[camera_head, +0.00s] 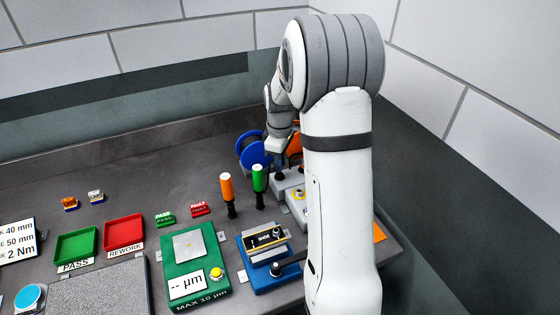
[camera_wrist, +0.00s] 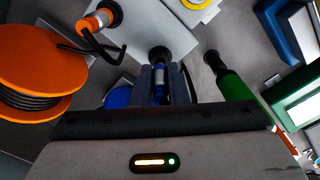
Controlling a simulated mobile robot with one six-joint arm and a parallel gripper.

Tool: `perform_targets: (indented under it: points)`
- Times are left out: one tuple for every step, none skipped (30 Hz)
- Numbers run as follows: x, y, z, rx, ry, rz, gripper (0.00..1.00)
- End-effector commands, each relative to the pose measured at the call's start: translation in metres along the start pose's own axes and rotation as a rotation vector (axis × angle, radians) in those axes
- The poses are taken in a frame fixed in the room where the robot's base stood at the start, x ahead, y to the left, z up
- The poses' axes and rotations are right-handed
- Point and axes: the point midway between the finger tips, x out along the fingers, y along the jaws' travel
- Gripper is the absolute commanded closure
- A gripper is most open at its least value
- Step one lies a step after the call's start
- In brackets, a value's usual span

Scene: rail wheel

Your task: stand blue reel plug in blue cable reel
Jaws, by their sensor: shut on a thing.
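My gripper (camera_wrist: 167,78) is shut on the blue reel plug (camera_wrist: 159,86). The plug has a blue and pale body and a black end, which points at the light grey block (camera_wrist: 150,28). I cannot tell whether that end is in the block or clear of it. The blue cable reel (camera_head: 252,151) stands at the back of the bench in the head view, just left of my gripper. In the wrist view only a blue patch of the reel (camera_wrist: 118,97) shows, left of the jaws. In the head view my arm hides much of the area, and the plug cannot be made out.
An orange cable reel (camera_wrist: 40,70) and an orange plug (camera_wrist: 94,22) with its black cable are close by on the left. Green (camera_head: 259,178) and orange (camera_head: 226,187) handled tools stand upright nearby. Trays and a green gauge (camera_head: 192,262) occupy the front bench.

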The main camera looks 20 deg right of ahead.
Motion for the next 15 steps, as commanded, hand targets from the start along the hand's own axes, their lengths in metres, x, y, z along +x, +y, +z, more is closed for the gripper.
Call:
perform_targets:
  points:
    - [0.0,0.0,0.0,0.0,0.0,0.0,1.0]
    - [0.0,0.0,0.0,0.0,0.0,0.0,1.0]
    - [0.001,0.0,0.0,0.0,0.0,0.0,1.0]
    - [0.001,0.0,0.0,0.0,0.0,0.0,1.0]
    - [0.002,0.0,0.0,0.0,0.0,0.0,1.0]
    - [0.002,0.0,0.0,0.0,0.0,0.0,1.0]
    - [0.003,0.0,0.0,0.0,0.0,0.0,1.0]
    - [0.004,0.0,0.0,0.0,0.0,0.0,1.0]
    - [0.005,0.0,0.0,0.0,0.0,0.0,1.0]
    - [0.006,0.0,0.0,0.0,0.0,0.0,1.0]
    - [0.007,0.0,0.0,0.0,0.0,0.0,1.0]
    - [0.008,0.0,0.0,0.0,0.0,0.0,1.0]
    - [0.009,0.0,0.0,0.0,0.0,0.0,1.0]
    - [0.009,0.0,0.0,0.0,0.0,-0.001,1.0]
    - [0.01,0.0,0.0,0.0,0.0,-0.001,1.0]
